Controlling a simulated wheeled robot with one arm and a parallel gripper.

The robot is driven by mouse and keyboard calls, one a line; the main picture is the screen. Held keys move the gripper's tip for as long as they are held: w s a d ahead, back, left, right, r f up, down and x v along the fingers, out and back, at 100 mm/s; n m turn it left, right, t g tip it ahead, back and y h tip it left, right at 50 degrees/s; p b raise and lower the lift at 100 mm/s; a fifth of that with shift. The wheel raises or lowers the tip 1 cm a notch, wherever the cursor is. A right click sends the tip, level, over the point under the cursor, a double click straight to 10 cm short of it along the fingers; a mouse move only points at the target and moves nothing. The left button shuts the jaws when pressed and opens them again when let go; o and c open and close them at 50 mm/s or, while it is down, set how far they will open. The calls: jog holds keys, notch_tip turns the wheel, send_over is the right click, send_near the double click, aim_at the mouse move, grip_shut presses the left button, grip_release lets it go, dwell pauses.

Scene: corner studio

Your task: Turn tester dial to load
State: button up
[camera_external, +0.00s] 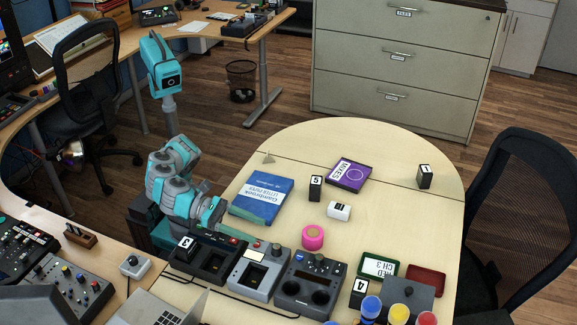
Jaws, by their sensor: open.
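Several small devices stand in a row along the near edge of the light wood table. A grey device (262,283) has a pale yellow label and small knobs at its back edge. A black device (203,262) with a slot stands at the left. I cannot tell which is the tester, and no dial markings are readable. My gripper (258,221) is open, low behind the black and grey devices. Its fingertips are small, and I cannot tell whether they touch anything.
A blue letter-paper pack (262,192) lies just behind my gripper. A purple tray (349,175), numbered blocks (316,189) and a pink roll (313,237) stand on the table. Green and red trays (427,280) are at the right.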

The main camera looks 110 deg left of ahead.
aim_at(274, 246)
jog(key=f+n+g+y, duration=0.1)
jog(key=f, duration=0.1)
jog(key=s+a+f+n, duration=0.1)
jog(key=f, duration=0.1)
jog(key=a+f+n+g+y, duration=0.1)
jog(key=f, duration=0.2)
jog(key=shift+s+a+g+y+b, duration=0.25)
jog(key=shift+g+y+b, duration=0.05)
jog(key=shift+b, duration=0.05)
jog(key=x, duration=0.7)
jog(key=shift+w+a, duration=0.1)
jog(key=shift+w, duration=0.2)
grip_shut()
